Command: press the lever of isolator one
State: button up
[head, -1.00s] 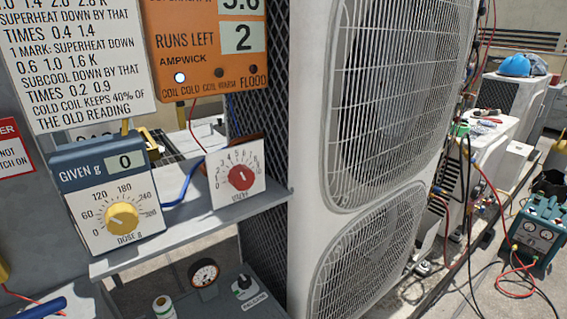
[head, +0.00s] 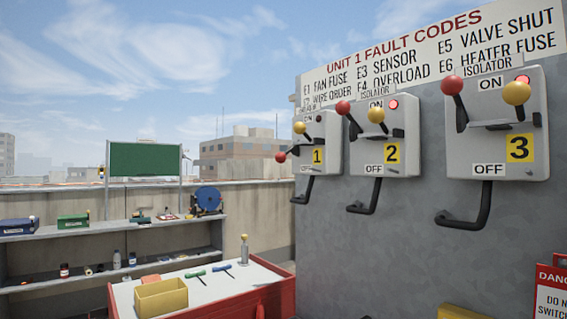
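Isolator one is a pale grey box (head: 328,132) with a yellow number 1 label, the leftmost of three on a grey wall in the head view. A lever with a red ball (head: 281,157) sticks out low at its left side. A second, yellow ball (head: 299,127) sits higher on the same box. I see no lit red lamp on this box. A black bent handle hangs below it. My gripper is not in view.
Isolators two (head: 405,140) and three (head: 535,140) are to the right, with red balls raised and red lamps lit. A fault code sign (head: 430,50) is above. A red-edged bench (head: 215,285) with a yellow bin (head: 161,297) stands at lower left, shelves (head: 100,252) behind.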

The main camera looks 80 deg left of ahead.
aim_at(281, 157)
jog(key=u, duration=2.05)
